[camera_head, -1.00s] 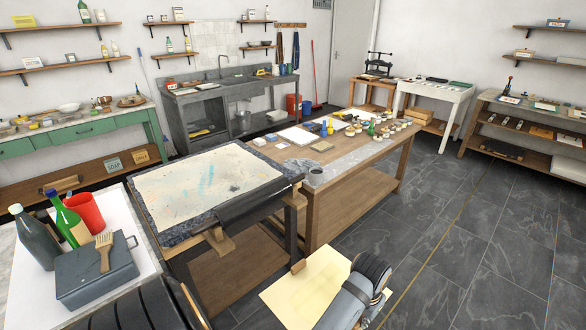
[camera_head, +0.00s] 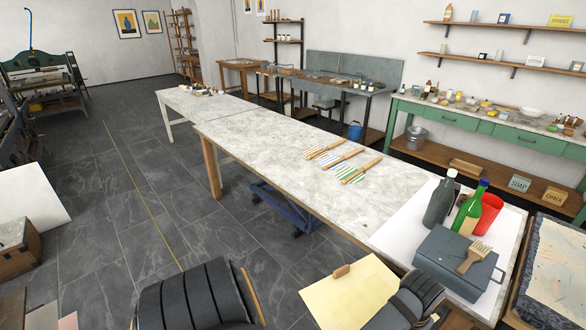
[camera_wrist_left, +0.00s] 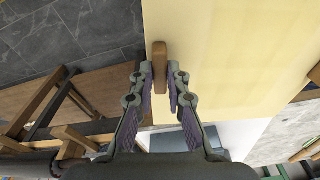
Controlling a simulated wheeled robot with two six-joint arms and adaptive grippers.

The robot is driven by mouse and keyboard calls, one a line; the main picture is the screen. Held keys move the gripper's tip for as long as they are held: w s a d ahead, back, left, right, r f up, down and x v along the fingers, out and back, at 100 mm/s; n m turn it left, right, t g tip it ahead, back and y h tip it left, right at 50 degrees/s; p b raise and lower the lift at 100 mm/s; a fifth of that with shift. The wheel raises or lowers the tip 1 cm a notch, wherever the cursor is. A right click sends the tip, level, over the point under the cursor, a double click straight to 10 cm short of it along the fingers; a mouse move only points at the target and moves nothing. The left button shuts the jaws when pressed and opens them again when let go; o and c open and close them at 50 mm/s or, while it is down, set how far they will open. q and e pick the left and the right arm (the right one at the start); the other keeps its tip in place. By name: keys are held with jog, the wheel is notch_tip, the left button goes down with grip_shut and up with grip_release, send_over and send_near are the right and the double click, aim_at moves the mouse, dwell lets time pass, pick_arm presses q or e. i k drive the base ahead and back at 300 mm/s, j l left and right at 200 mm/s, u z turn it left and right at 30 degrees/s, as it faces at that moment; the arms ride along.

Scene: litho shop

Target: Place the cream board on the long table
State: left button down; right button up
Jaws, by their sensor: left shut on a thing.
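The cream board (camera_head: 335,301) is a flat pale-yellow sheet with a small wooden handle (camera_head: 342,271) on it. It is held level in front of the long table (camera_head: 285,165), apart from it in the head view. The table has a pale mottled stone top and wooden legs. In the left wrist view, my left gripper (camera_wrist_left: 160,85) is shut on a wooden handle (camera_wrist_left: 160,58) at the edge of the cream board (camera_wrist_left: 235,50). My right gripper is in neither view.
Several brushes (camera_head: 342,159) lie mid-table on the long table. At its near right end are a grey box (camera_head: 455,262), bottles (camera_head: 440,200) and a red cup (camera_head: 488,212) on a white top. A blue trolley (camera_head: 285,208) stands underneath.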

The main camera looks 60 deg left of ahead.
aim_at(278, 148)
jog(key=j, duration=1.8)
jog(key=i+j, duration=0.15)
jog(key=j, duration=3.5)
